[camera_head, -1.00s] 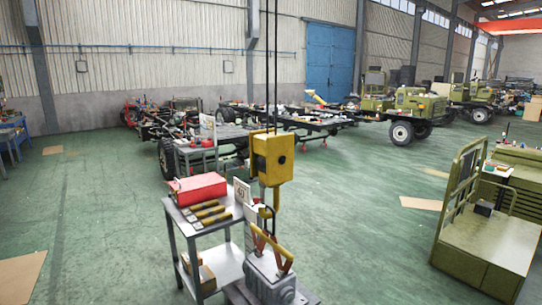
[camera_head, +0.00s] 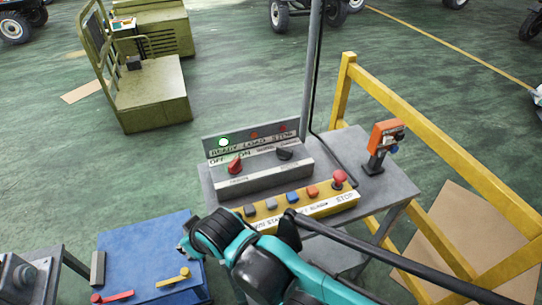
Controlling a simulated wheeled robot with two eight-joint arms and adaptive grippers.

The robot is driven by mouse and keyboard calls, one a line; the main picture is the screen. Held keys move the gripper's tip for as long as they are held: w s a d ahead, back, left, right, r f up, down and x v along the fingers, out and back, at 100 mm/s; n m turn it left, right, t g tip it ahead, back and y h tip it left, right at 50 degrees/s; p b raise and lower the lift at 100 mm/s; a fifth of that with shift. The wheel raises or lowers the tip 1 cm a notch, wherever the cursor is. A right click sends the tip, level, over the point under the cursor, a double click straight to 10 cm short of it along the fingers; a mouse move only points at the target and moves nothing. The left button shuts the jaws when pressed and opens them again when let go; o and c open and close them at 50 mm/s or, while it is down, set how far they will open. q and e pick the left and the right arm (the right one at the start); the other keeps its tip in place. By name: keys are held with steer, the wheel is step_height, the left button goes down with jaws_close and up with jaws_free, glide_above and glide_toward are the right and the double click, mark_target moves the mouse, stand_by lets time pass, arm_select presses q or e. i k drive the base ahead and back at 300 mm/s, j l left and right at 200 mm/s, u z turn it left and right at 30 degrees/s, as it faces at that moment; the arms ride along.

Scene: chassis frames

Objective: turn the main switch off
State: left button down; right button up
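A grey control box (camera_head: 262,180) stands on a small grey table (camera_head: 385,188). On its sloped face is a red rotary switch (camera_head: 235,166) under OFF and ON marks. Its handle looks slanted up to the right, towards ON. A green lamp (camera_head: 223,142) is lit above it, at the READY mark. A black rotary switch (camera_head: 284,153) is to its right. A teal and black arm of mine reaches in from the bottom, in front of the table and below the box. I make out no gripper fingers, and nothing of mine touches the red switch.
A yellow button box (camera_head: 300,205) with a red STOP button (camera_head: 338,179) lies in front of the control box. An orange handheld device (camera_head: 384,140) stands at the right. A yellow rail (camera_head: 430,125) and a grey post (camera_head: 309,70) border the table. A blue box (camera_head: 150,255) is lower left.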

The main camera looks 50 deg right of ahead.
mark_target(235, 167)
steer(key=z, duration=1.7)
steer(key=l+z, duration=0.2)
steer(key=z, duration=0.15)
steer(key=i+l+z, duration=0.15)
steer(key=z, duration=0.2)
steer(key=i+l+z, duration=0.15)
steer(key=z, duration=0.2)
steer(key=i+u, duration=0.2)
steer(key=u, duration=0.2)
steer(key=i+l+u, duration=0.15)
steer(key=u, duration=0.25)
steer(key=i+l+u, duration=0.2)
steer(key=u, duration=0.2)
